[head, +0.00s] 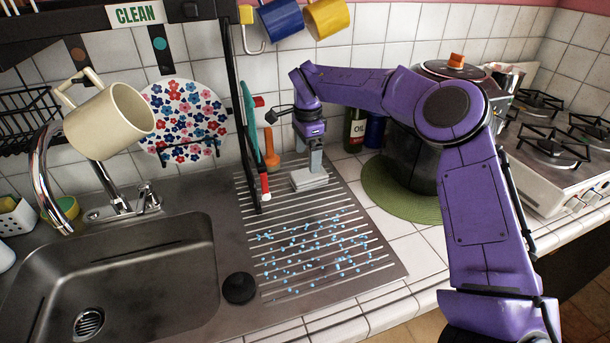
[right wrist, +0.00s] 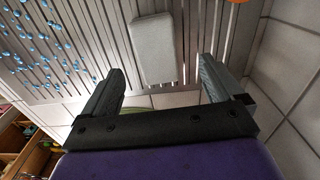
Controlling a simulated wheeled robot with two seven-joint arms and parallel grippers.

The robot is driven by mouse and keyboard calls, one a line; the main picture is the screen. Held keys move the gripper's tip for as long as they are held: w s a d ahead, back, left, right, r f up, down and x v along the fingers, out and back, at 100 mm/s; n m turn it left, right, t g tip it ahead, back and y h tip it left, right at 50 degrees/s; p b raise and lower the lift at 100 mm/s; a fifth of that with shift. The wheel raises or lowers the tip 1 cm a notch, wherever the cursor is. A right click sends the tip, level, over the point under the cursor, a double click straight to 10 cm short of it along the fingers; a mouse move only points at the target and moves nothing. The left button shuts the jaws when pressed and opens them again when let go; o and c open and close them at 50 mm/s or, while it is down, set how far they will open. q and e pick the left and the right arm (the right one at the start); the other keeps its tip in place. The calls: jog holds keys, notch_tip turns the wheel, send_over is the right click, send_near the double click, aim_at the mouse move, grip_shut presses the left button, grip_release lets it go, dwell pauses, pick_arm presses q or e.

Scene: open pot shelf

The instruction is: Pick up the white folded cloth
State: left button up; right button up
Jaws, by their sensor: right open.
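The white folded cloth (head: 309,180) lies flat on the ribbed drainboard (head: 290,200), near its back edge. In the right wrist view the cloth (right wrist: 158,47) is a pale rounded rectangle beyond the fingertips, a little left of the middle between them. My right gripper (head: 316,160) is above the cloth and points down at it. In the wrist view its two fingers (right wrist: 160,80) are apart with nothing between them. I cannot tell from the views how large the gap to the cloth is. My left gripper is not in view.
Blue droplets (head: 315,250) cover the front of the drainboard. A black stopper (head: 239,288) sits by the sink (head: 110,275). A dark pot (head: 412,150) on a green mat (head: 385,200) and an oil bottle (head: 355,130) stand to the right. A black post (head: 233,100) rises at left.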

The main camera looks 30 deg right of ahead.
aim_at(307, 174)
jog(key=f, duration=0.2)
jog(key=f+p, duration=0.1)
jog(key=f, duration=0.3)
jog(key=shift+s+a+f, duration=0.2)
jog(key=shift+s+f, duration=0.05)
jog(key=shift+f, duration=0.15)
jog(key=c, duration=1)
jog(key=shift+c, duration=0.2)
jog(key=shift+r, duration=0.1)
notch_tip(307, 174, up, 18)
jog(key=o, duration=0.5)
jog(key=c, duration=0.4)
